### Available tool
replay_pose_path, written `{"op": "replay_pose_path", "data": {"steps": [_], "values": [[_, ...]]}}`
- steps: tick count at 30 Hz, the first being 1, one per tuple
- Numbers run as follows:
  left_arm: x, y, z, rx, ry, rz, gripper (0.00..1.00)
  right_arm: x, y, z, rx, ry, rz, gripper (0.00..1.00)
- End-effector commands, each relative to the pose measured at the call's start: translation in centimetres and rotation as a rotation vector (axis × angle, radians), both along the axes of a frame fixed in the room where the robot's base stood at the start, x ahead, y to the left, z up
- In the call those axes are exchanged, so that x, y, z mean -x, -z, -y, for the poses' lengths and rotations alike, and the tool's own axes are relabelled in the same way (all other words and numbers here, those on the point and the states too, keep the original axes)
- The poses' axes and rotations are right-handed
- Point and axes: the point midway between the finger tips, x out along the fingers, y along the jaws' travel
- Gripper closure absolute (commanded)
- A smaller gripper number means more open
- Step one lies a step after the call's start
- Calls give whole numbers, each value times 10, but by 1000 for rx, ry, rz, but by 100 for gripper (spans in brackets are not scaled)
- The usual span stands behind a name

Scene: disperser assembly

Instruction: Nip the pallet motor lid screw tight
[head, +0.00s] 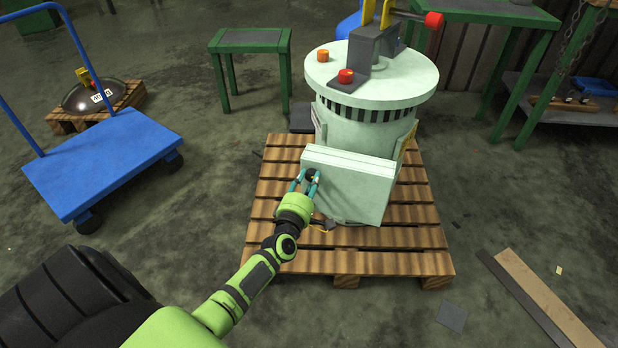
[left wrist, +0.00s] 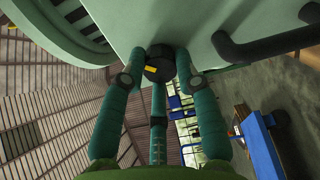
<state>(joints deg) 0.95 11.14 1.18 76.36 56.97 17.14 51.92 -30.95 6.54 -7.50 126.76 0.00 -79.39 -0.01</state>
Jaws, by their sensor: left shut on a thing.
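The pale green motor (head: 365,135) stands upright on a wooden pallet (head: 400,262), with its flat boxy lid (head: 350,190) facing me. A dark lid screw (head: 311,173) sits at the lid's upper left. It also shows in the left wrist view as a black round knob (left wrist: 160,64) with a yellow mark, against the pale green face. My left gripper (head: 306,181) has its teal fingers closed around the screw; the fingers also show in the left wrist view (left wrist: 158,80). The screw's shank is hidden. My right gripper is not in view.
A blue cart (head: 105,160) stands at left, near a small pallet (head: 60,122) with a dark dome. A green table (head: 250,42) stands behind. Planks (head: 545,300) lie on the floor at right. A dark handle-like bar (left wrist: 270,43) is near the gripper in the left wrist view.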

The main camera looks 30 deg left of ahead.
Motion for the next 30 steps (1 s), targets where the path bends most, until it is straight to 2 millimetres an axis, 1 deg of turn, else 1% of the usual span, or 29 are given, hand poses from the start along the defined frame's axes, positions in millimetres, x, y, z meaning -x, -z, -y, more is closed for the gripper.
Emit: {"op": "replay_pose_path", "data": {"steps": [1, 12, 18, 24, 30], "values": [[2, 1, -4, -44, -8, -20, 100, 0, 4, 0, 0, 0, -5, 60], [2, -1, -5, -381, -10, -115, 100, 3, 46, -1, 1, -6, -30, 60], [2, -1, -5, -561, -9, -168, 100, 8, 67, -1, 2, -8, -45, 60], [2, -2, -5, -723, -10, -213, 100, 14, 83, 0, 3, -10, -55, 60], [1, -2, -5, -848, -10, -247, 100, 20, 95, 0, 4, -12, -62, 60]]}}
